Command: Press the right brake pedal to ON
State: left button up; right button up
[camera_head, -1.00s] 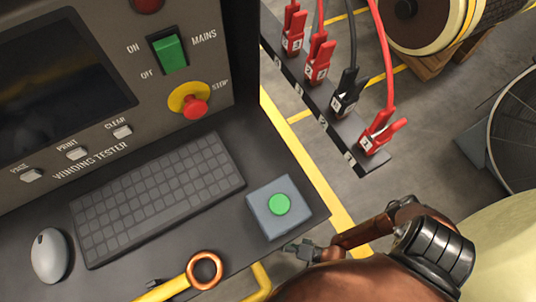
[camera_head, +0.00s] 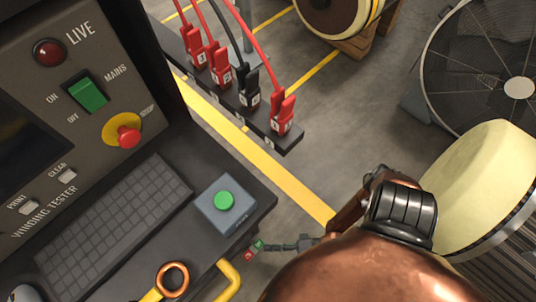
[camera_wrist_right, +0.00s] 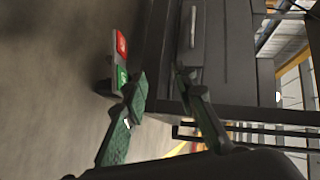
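A small pedal with a red and a green half (camera_head: 249,255) shows below the front edge of the console in the head view. In the right wrist view the pedal (camera_wrist_right: 119,62) has its red half above and its green half below, with white marks too small to read. My right gripper (camera_head: 296,246) is just to the right of it in the head view. In the wrist view its two green-padded fingers (camera_wrist_right: 164,86) are apart with nothing between them. The left fingertip is close to the pedal's green half; whether they touch I cannot tell. My left gripper is not in view.
The winding tester console carries a keyboard (camera_head: 117,211), a green button box (camera_head: 226,205) and a red stop knob (camera_head: 129,136). A yellow rail (camera_head: 230,281) and a copper ring (camera_head: 172,278) are at its front. A clip bar (camera_head: 285,143) and a fan (camera_head: 489,75) stand beyond.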

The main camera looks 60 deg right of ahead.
jog(key=shift+v, duration=1.05)
jog(key=shift+f, duration=0.15)
jog(key=shift+p, duration=0.3)
